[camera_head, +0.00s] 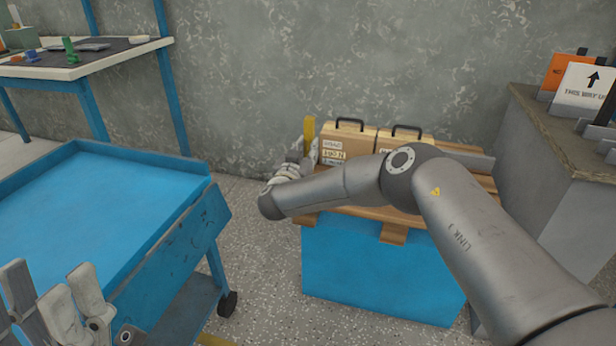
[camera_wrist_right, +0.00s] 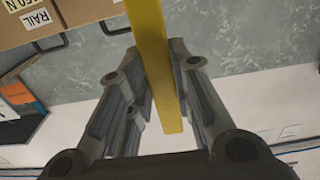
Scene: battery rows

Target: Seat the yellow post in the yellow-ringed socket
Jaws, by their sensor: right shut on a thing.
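The yellow post (camera_head: 309,130) stands roughly upright at the left end of the wooden-topped blue bench, beside the labelled cases. My right gripper (camera_head: 308,160) is around its lower visible part, partly hidden by my own wrist. In the right wrist view the post (camera_wrist_right: 151,25) runs between the two fingers of the gripper (camera_wrist_right: 154,55), which are shut on it, and one end of it sticks out past them towards the palm. My left gripper (camera_head: 50,295) is at the bottom left, with its fingers apart and nothing seen between them. I see no yellow-ringed socket.
Two tan cases with black handles (camera_head: 348,138) stand on the wooden top of the blue bench (camera_head: 375,270), close right of the post. A blue cart (camera_head: 95,205) with an empty top is at left. A grey cabinet (camera_head: 565,150) with signs is at right.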

